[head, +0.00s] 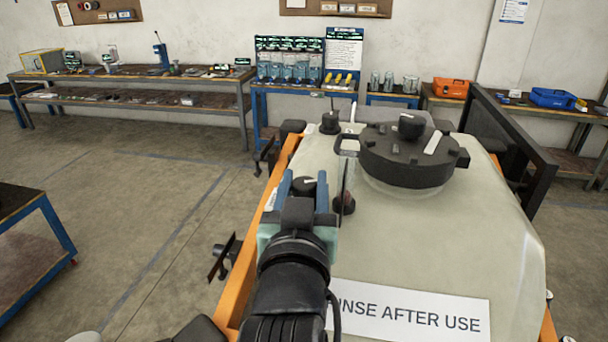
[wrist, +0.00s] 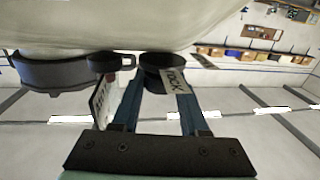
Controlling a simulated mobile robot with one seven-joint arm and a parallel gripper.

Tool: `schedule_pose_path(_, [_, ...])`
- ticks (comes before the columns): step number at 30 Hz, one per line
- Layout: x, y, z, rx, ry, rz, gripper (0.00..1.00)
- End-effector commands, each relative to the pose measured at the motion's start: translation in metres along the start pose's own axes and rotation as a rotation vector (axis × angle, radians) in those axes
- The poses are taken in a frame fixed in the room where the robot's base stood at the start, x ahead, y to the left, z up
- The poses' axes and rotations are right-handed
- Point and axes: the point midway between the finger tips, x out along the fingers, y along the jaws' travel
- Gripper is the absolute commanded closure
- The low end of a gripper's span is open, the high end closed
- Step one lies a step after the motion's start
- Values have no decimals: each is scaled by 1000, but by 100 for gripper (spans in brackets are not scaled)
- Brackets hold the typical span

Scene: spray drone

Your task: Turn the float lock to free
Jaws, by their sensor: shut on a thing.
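The float lock looks to be the small black knob (head: 305,184) with a white mark on top, at the left edge of the pale tank (head: 460,235). My gripper (head: 304,190) is shut on it, with one blue finger on each side. In the wrist view the dark round knob (wrist: 158,68) sits between the fingertips of my gripper (wrist: 157,85). A white label reading LOCK (wrist: 174,80) shows beside it. A second white label (wrist: 103,101) shows by the other finger, its text too slanted to read. The knob's lower part is hidden by my gripper.
A large black lid (head: 408,160) with a handle stands on the tank, right of my gripper. A dark red-tinged knob (head: 343,204) is close by on the right. Another black knob (head: 330,123) stands behind. An orange frame (head: 240,285) runs along the tank's left side.

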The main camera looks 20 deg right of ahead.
Motion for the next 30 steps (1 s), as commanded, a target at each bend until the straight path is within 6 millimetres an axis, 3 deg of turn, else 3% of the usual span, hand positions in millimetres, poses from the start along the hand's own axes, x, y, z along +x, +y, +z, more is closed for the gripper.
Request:
schedule_pose_path(10, [0, 1, -2, -1, 3, -101, 100])
schedule_pose_path(25, [0, 0, -2, -1, 4, -116, 100])
schedule_pose_path(26, [0, 0, -1, -1, 3, -116, 51])
schedule_pose_path(27, [0, 0, -1, -1, 3, -116, 44])
schedule_pose_path(30, [0, 0, -1, -1, 2, -116, 44])
